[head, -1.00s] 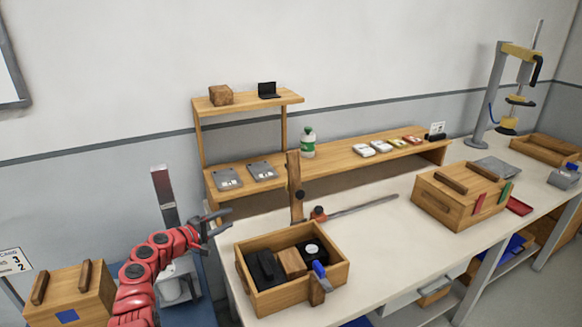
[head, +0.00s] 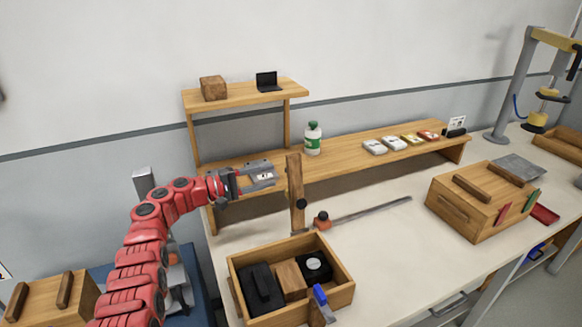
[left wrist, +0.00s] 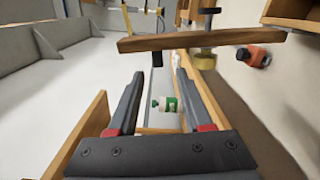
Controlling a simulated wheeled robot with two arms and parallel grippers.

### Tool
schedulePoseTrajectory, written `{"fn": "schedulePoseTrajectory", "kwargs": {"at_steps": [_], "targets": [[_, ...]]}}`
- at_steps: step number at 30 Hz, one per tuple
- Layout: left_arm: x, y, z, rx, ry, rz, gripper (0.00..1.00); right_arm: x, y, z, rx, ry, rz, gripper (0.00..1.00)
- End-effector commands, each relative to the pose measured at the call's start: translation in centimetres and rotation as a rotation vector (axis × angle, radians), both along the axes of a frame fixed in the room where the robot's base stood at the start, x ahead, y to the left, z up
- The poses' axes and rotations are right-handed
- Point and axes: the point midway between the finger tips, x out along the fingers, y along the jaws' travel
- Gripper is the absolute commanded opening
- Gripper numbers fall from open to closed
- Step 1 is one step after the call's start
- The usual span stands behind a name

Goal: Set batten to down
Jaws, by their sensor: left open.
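The batten (head: 296,190) is a flat wooden bar standing upright, with a dark knob low on its face, at the near edge of the low shelf. It shows as a bar lying across the left wrist view (left wrist: 190,40) ahead of my fingers, because that view is turned sideways. My left gripper (head: 268,178) is just left of the batten's upper half, pointing at it, apart from it. Its two fingers (left wrist: 158,82) are spread with nothing held between them. My right gripper is not in view.
A red-orange block (head: 321,220) on a long grey bar (head: 370,209) lies right of the batten's foot. An open wooden box (head: 240,295) of blocks stands in front. A green-labelled bottle (head: 312,140) stands on the shelf behind. A lidded wooden box (head: 455,208) is further right.

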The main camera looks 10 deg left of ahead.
Motion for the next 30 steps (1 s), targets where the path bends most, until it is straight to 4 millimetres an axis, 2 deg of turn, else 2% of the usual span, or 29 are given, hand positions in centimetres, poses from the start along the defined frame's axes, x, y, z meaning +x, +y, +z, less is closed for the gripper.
{"fn": "schedulePoseTrajectory", "kwargs": {"at_steps": [3,8,12,26,30], "targets": [[1.5,-2.5,0.1,0.001,0.002,-0.003,0.50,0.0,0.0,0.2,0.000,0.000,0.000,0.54],[3.0,-4.6,-0.1,0.003,0.000,-0.003,0.50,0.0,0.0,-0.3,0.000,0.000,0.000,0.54],[3.9,-5.8,-0.3,0.005,0.000,-0.003,0.50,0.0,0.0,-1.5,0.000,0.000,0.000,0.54],[4.5,-6.5,0.1,0.002,-0.002,0.001,0.50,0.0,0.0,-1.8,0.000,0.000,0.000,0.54],[4.5,-6.5,0.1,0.002,-0.002,0.001,0.28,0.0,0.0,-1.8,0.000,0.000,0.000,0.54]]}}
